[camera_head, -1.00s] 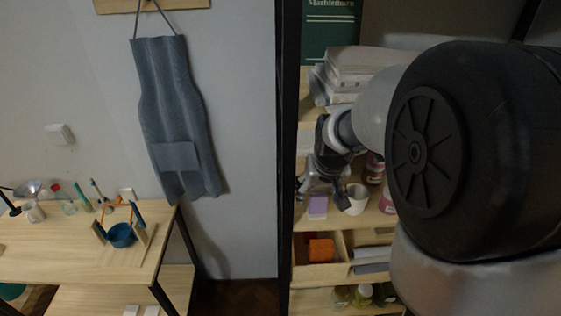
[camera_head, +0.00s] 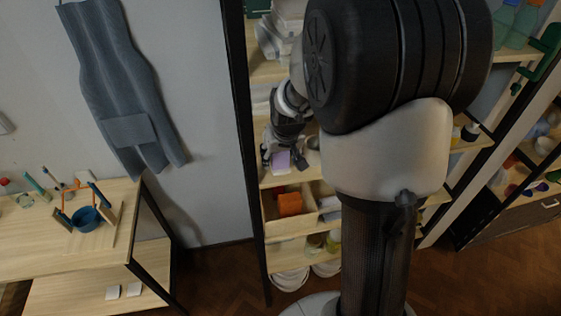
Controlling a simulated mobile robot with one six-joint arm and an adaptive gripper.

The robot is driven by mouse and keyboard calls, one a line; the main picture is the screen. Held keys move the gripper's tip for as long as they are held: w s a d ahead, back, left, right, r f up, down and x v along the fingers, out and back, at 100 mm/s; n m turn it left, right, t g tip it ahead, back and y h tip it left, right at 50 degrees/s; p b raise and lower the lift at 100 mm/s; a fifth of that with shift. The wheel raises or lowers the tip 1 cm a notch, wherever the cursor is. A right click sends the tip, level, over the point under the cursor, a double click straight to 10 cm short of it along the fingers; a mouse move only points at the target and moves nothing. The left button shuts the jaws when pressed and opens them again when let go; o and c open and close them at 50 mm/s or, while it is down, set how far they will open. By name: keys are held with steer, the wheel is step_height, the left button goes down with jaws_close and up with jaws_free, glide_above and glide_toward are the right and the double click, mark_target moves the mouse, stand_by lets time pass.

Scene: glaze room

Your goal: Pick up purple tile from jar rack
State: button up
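The purple tile (camera_head: 282,161) stands on a wooden shelf board (camera_head: 285,178) of the rack, left of my body. My gripper (camera_head: 283,158) is pointed down at it, with its dark fingers spread to the left and right of the tile. The fingers look open. The tile's upper part is hidden by the gripper, and I cannot tell whether either finger touches it.
An orange block (camera_head: 289,204) sits in an open wooden bin below. A dark rack post (camera_head: 244,130) stands close left of the gripper. At left, a table holds a blue bowl (camera_head: 87,217). A grey apron (camera_head: 115,90) hangs on the wall.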

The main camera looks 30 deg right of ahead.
steer(key=c, duration=0.9)
steer(key=shift+r, duration=0.1)
